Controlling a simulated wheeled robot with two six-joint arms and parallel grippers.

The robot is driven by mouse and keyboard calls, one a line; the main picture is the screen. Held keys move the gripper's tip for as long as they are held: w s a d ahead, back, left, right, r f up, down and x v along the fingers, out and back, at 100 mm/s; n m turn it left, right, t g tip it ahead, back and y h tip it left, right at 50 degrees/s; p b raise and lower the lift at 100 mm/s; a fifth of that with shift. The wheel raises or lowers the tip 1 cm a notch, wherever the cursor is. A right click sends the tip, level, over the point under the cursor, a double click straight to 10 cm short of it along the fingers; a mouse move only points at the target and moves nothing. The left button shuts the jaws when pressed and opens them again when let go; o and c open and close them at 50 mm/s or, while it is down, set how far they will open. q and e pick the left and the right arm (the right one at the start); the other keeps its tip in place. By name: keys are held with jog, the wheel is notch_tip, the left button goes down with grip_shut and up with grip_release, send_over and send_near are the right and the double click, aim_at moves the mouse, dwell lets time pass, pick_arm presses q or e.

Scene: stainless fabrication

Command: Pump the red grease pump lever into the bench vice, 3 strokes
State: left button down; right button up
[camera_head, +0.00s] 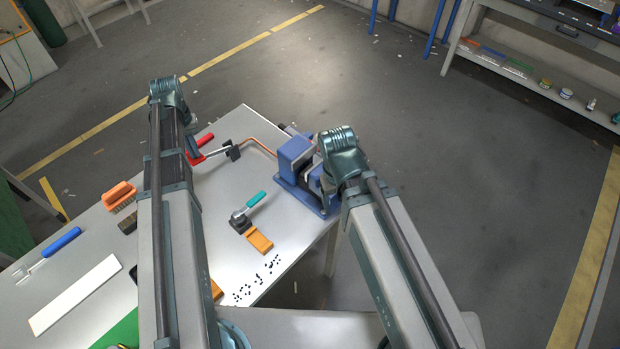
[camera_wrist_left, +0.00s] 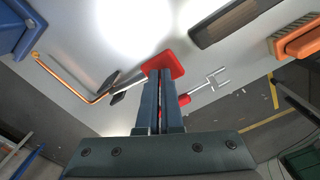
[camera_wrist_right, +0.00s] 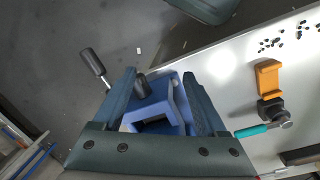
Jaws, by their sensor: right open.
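The red lever grip (camera_head: 194,159) is at the far side of the bench, with a metal rod running to a small dark pump block (camera_head: 233,151). A copper pipe (camera_head: 262,143) runs from there to the blue bench vice (camera_head: 292,157). In the left wrist view my left gripper (camera_wrist_left: 161,72) is shut on the red lever grip (camera_wrist_left: 167,62), which shows past the fingertips. My right gripper (camera_wrist_right: 160,76) is open over the vice (camera_wrist_right: 172,84), which shows between its fingers. My right wrist hides part of the vice in the head view.
A second red-handled tool (camera_head: 206,139) lies just beyond the lever. A teal-handled tool (camera_head: 256,198), an orange block (camera_head: 259,240) and scattered dark bits lie nearer. An orange brush (camera_head: 119,194), a blue-handled tool (camera_head: 62,241) and a white strip (camera_head: 75,294) lie left.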

pick_arm(q)
jog(key=shift+w+f+b, duration=0.1)
jog(key=shift+f+b, duration=0.2)
jog(key=shift+f, duration=0.35)
pick_arm(e)
jog(key=shift+f, duration=0.7)
pick_arm(q)
jog(key=shift+f+b, duration=0.3)
pick_arm(e)
jog(key=shift+f, duration=0.25)
pick_arm(q)
jog(key=shift+r, duration=0.1)
jog(key=shift+r+p, duration=1.55)
jog(key=shift+p, duration=0.1)
pick_arm(e)
jog(key=shift+r, duration=1.6)
pick_arm(q)
jog(key=shift+f, duration=0.15)
pick_arm(e)
jog(key=shift+f, duration=0.15)
pick_arm(q)
jog(key=shift+f+b, duration=1.2)
jog(key=shift+b, duration=0.15)
pick_arm(e)
jog(key=shift+f, duration=1.2)
pick_arm(q)
jog(key=shift+f, duration=0.2)
pick_arm(e)
jog(key=shift+f, duration=0.2)
